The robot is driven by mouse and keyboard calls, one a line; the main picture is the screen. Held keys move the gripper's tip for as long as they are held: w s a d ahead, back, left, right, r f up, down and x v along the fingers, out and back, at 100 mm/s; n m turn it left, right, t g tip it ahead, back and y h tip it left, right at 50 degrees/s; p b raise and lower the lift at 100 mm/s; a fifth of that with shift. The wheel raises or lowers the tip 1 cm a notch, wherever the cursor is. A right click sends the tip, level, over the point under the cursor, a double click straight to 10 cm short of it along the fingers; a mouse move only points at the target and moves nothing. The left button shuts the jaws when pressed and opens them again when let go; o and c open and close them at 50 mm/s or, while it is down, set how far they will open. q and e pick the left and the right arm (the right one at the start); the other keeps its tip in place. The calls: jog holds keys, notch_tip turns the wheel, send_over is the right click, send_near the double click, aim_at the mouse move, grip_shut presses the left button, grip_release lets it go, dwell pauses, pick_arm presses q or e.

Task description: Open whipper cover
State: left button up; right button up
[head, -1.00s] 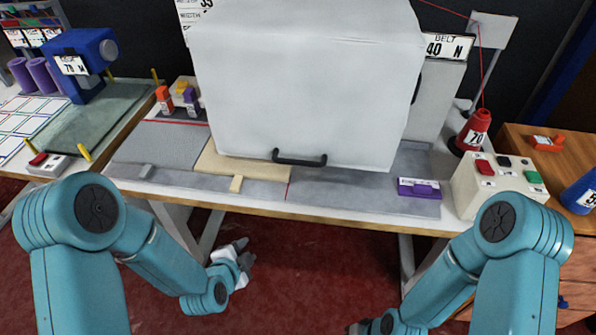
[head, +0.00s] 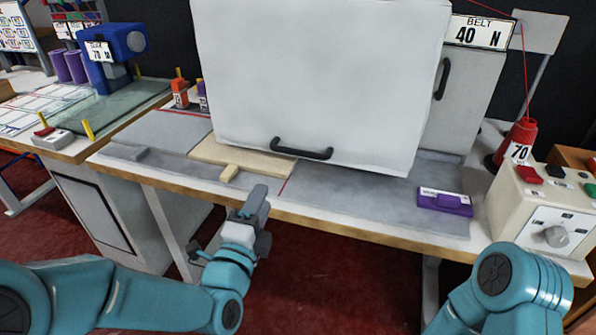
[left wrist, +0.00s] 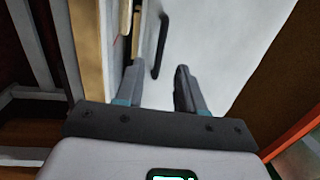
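The whipper cover (head: 315,80) is a large white box-like hood over the machine on the table. A black bar handle (head: 301,149) runs along its lower front edge. My left gripper (head: 256,203) is in front of the table edge, below and left of the handle, and not touching it. In the left wrist view, the fingers of my left gripper (left wrist: 157,87) are apart with nothing between them. The handle (left wrist: 160,48) shows ahead of them, with the white cover (left wrist: 215,45) to its right. My right gripper is out of frame; only part of that arm shows.
The table (head: 345,222) has a front edge between my left gripper and the cover. A tan board (head: 240,160) lies under the cover's left side. A purple block (head: 445,202) and a control box (head: 540,215) stand at right. A blue machine (head: 112,55) is far left.

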aim_at(298, 155)
pick_arm(q)
jog(key=shift+m+h, duration=0.3)
jog(key=shift+h, duration=0.3)
jog(key=d+b+x, duration=0.1)
jog(key=x, duration=0.4)
jog(key=b+x, duration=0.1)
jog(key=x, duration=0.4)
jog(key=s+d+b+x, duration=0.1)
jog(key=x, duration=0.4)
jog(key=shift+w+d, duration=0.4)
jog(key=shift+d, duration=0.05)
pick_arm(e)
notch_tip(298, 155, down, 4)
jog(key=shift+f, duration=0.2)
pick_arm(q)
grip_shut()
